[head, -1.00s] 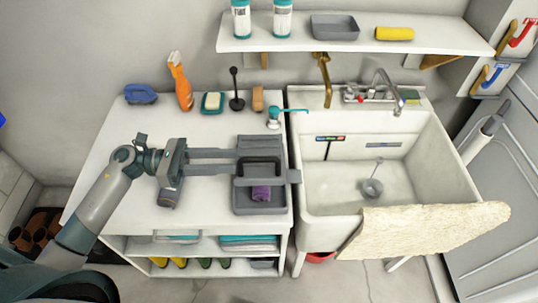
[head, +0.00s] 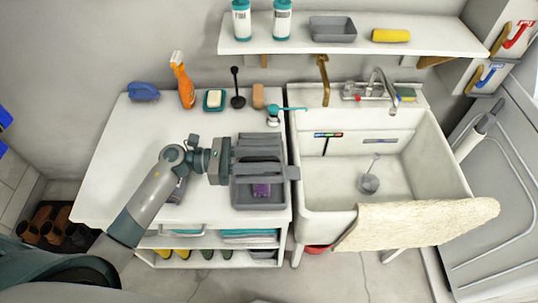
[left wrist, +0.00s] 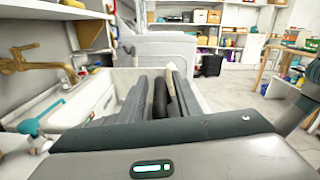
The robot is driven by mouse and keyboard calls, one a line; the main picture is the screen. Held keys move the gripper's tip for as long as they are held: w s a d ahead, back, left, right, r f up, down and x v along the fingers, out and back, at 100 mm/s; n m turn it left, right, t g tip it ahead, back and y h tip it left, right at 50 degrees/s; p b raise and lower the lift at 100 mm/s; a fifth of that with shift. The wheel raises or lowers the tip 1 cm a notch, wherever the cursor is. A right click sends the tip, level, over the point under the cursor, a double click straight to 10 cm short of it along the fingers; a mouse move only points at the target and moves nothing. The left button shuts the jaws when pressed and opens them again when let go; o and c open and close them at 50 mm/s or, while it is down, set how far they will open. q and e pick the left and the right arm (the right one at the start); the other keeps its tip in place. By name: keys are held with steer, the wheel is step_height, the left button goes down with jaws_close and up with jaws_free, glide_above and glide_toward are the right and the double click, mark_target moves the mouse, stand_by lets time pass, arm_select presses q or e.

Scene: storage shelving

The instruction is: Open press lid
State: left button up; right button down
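The press (head: 258,205) is a grey box-like unit at the right front of the white counter. Something purple (head: 262,190) shows at its front. My left gripper (head: 288,166) reaches across it from the left, its fingers lying over the top of the press and hiding much of it. In the left wrist view the two grey fingers (left wrist: 156,98) are close together with a dark rounded bar (left wrist: 160,97) between them, which looks like the lid handle. The fingers appear shut on this bar. How far the lid is raised cannot be told. My right gripper is not in view.
An orange spray bottle (head: 182,82), blue brush (head: 143,92), soap dish (head: 213,101), black plunger-like tool (head: 237,91) and teal-headed item (head: 274,115) stand along the counter's back. The sink (head: 330,212) adjoins right, with a beige cloth (head: 420,222) on its front edge.

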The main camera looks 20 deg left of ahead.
arm_select(q)
steer(key=shift+d, duration=0.15)
jaws_close()
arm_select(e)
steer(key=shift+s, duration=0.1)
arm_select(q)
steer(key=shift+r, duration=0.1)
